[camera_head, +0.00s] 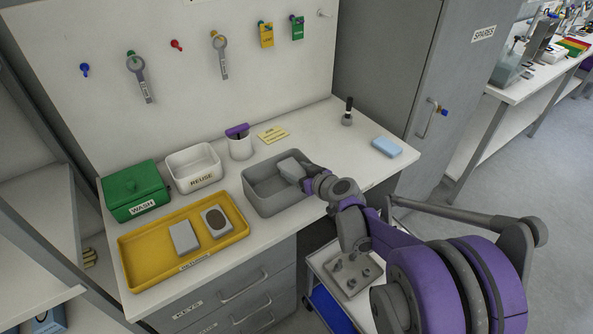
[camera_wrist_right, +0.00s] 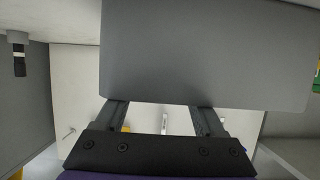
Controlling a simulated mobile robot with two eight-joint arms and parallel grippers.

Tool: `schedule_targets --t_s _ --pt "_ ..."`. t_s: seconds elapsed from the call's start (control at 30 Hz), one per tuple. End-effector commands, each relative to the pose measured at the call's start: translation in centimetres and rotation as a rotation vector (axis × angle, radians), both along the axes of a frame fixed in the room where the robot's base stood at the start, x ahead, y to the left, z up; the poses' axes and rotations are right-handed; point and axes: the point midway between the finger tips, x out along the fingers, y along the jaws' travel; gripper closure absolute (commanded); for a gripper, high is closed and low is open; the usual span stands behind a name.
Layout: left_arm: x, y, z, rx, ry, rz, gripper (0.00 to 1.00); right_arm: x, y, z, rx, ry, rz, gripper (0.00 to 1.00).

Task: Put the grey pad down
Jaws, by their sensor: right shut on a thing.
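The grey pad (camera_head: 290,169) is held by my right gripper (camera_head: 305,177) over the open grey bin (camera_head: 262,204) on the bench. The pad is tilted in the head view; I cannot tell whether it touches the bin. In the right wrist view the pad (camera_wrist_right: 205,52) fills the upper middle, with the two fingers of my right gripper (camera_wrist_right: 160,112) at its lower edge. Another grey pad (camera_head: 183,237) and a pad with a dark oval (camera_head: 216,221) lie in the yellow tray (camera_head: 142,267). My left gripper is out of view.
A yellow note (camera_head: 272,135), a dark-handled tool (camera_head: 348,112) and a blue block (camera_head: 387,147) are behind and right.

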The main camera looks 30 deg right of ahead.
Motion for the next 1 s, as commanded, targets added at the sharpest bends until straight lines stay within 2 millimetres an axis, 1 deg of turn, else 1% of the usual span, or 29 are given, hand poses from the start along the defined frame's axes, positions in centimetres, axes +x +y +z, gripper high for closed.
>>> schedule_targets --t_s 0.03,0.07,0.1,0.27,0.37,0.47,0.7,0.8,0.9,1.0 --pt "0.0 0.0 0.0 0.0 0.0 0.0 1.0 -0.1 0.2 -0.3 -0.001 0.004 0.007 0.24" --pt "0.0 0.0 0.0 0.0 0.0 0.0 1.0 -0.1 0.2 -0.3 -0.002 0.005 0.007 0.19" --pt "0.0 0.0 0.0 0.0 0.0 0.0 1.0 -0.1 0.2 -0.3 -0.001 0.005 0.008 0.17" --pt "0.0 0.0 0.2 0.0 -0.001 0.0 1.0 -0.2 0.3 0.0 -0.002 0.005 0.009 0.17" --pt "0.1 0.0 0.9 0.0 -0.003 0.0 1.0 -0.1 0.3 1.2 -0.002 0.004 0.008 0.17" --pt "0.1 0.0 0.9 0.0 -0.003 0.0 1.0 -1.9 0.1 1.8 -0.001 0.005 0.006 0.17" --pt "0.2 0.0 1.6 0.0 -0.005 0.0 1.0 -6.9 -0.4 3.9 -0.002 0.004 0.003 0.17" --pt "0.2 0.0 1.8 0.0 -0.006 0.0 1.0 -8.7 -0.5 4.6 0.0 0.003 0.002 0.17" --pt "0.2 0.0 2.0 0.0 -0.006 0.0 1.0 -10.0 -0.7 5.2 -0.001 0.003 0.003 0.17" --pt "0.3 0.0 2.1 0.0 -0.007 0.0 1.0 -10.8 -0.7 5.5 -0.001 0.003 0.004 0.17"
